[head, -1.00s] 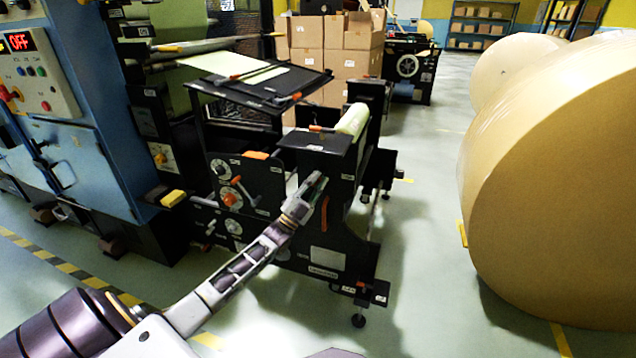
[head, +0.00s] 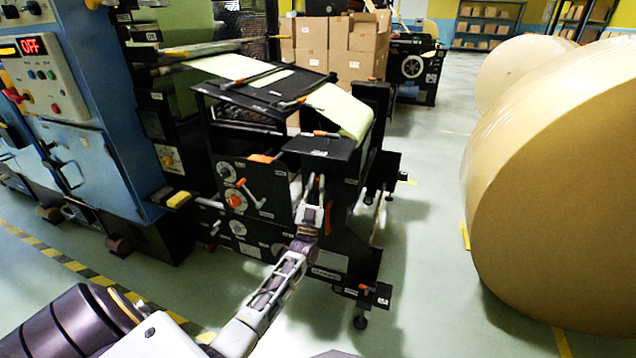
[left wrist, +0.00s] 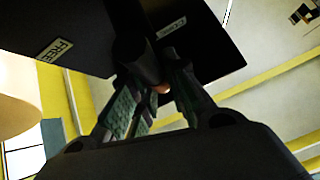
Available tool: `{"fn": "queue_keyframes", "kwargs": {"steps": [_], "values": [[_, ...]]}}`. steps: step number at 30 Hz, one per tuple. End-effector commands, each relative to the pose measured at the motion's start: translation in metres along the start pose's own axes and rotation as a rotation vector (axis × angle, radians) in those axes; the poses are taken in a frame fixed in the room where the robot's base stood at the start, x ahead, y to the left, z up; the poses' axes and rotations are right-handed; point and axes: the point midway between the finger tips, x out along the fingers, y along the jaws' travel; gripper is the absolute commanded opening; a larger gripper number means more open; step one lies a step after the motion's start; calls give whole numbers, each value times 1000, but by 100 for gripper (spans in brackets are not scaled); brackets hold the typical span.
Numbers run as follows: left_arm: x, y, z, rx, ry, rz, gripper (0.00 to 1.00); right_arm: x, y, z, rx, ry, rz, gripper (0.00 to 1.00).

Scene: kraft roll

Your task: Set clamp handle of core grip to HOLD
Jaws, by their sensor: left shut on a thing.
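My left gripper (head: 313,185) is at the front of the black machine stand (head: 352,215), below its small top plate (head: 322,148). In the left wrist view the gripper (left wrist: 155,100) is shut on a dark bar (left wrist: 137,58) with a reddish-orange end, which looks like the clamp handle. The fingers hide part of it. A label reading FREE (left wrist: 54,49) is left of the bar. A second label (left wrist: 172,27) to its right is too small to read surely. An upright orange part (head: 329,215) shows just right of the gripper in the head view. My right gripper is out of view.
A blue cabinet (head: 85,160) with a display reading OFF (head: 32,46) stands left. Dials and an orange-tipped lever are on the panel (head: 240,200). A pale web (head: 342,108) runs down the stand. Large kraft rolls (head: 560,190) stand right; the floor between is open.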

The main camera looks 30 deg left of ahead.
Motion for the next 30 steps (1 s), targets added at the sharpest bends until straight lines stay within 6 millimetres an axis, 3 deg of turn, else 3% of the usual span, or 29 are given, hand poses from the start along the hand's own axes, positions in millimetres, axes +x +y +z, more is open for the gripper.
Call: {"fn": "queue_keyframes", "kwargs": {"steps": [11, 24, 25, 30], "values": [[0, -4, 1, -80, -26, -82, 0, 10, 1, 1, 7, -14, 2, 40], [0, -4, 2, -88, -28, -89, 0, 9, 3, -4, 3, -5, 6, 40], [0, -4, 2, -88, -28, -89, 17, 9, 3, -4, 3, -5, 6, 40], [0, -4, 1, -88, -27, -89, 38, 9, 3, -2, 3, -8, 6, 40]]}}
